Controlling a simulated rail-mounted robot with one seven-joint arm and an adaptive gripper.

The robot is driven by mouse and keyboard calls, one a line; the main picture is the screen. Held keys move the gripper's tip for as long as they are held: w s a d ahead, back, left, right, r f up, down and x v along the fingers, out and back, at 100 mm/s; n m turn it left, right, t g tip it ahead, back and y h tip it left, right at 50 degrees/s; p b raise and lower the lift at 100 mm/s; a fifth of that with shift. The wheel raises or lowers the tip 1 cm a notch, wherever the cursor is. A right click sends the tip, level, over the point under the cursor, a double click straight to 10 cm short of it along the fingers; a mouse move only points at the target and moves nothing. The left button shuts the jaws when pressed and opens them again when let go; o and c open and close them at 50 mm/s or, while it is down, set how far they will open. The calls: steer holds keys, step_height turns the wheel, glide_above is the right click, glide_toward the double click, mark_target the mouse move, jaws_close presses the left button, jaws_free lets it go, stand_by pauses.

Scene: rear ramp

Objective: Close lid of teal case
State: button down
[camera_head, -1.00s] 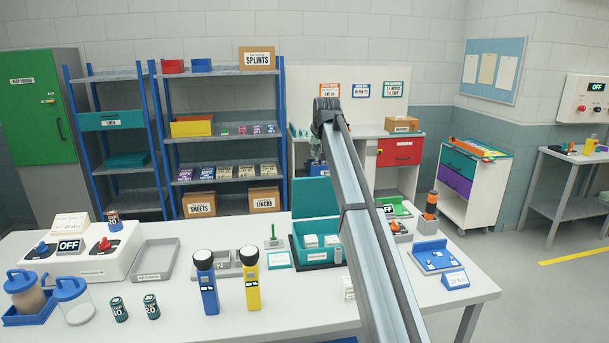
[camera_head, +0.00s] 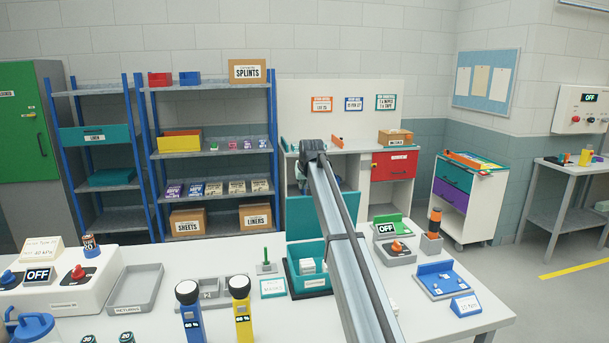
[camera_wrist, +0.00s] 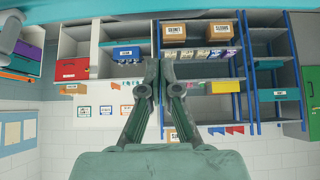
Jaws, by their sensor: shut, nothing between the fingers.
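The teal case (camera_head: 308,284) sits on the white table in the head view. Its lid (camera_head: 300,222) stands open, upright at the back of the case. White blocks lie inside the case. My arm crosses the right part of the case and lid and hides some of them. My gripper (camera_wrist: 159,70) is shut and empty in the wrist view, with its fingertips together. In the head view the arm's far end is beyond the lid, and the gripper itself is hard to make out there. The case does not show in the wrist view.
On the table (camera_head: 225,260), a grey tray (camera_head: 136,289) and two flashlights, blue (camera_head: 190,312) and yellow (camera_head: 240,310), are left of the case. A switch box (camera_head: 396,252) and a blue tray (camera_head: 443,279) are to its right. Shelves (camera_head: 208,145) stand behind.

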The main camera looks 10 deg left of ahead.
steer(key=s+f+p, duration=0.1)
steer(key=s+f, duration=0.1)
steer(key=shift+s+d+f+p, duration=0.3)
steer(key=shift+d+p, duration=0.05)
steer(key=shift+d, duration=0.05)
steer(key=shift+d, duration=0.1)
